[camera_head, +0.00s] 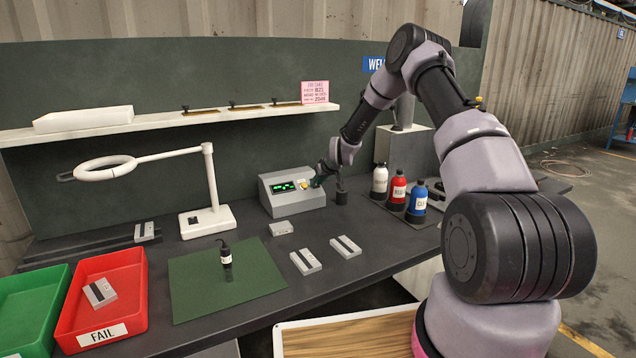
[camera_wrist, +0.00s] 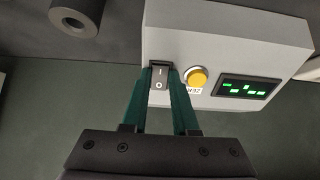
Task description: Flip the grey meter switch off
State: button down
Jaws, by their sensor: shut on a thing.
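The grey meter (camera_head: 296,203) stands on the bench in the head view, with a green lit display. In the wrist view the meter (camera_wrist: 222,35) fills the upper right. Its grey rocker switch (camera_wrist: 158,82) carries I and O marks and lies between my two green fingertips. My gripper (camera_wrist: 160,72) is shut on the switch from both sides. I cannot tell which side of the rocker is pressed in. The yellow button (camera_wrist: 197,77) and the display (camera_wrist: 247,88) sit just right of the switch. In the head view my gripper (camera_head: 318,181) is at the meter's right end, its fingers partly hidden.
White, red and blue bottles (camera_head: 397,190) stand right of the meter. A magnifier lamp (camera_head: 207,222) stands to the left. Small grey blocks (camera_head: 305,262) lie on the bench.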

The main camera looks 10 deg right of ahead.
jog(key=shift+a, duration=0.1)
jog(key=shift+w+r+g, duration=0.15)
jog(key=shift+r+g, duration=0.05)
jog(key=shift+g, duration=0.5)
jog(key=shift+w+g+h, duration=0.1)
jog(key=shift+g+h, duration=0.4)
jog(key=shift+g, duration=0.2)
jog(key=shift+r, duration=0.1)
jog(key=c, duration=0.7)
grip_release()
jog(key=v, duration=1)
jog(key=shift+r, duration=0.35)
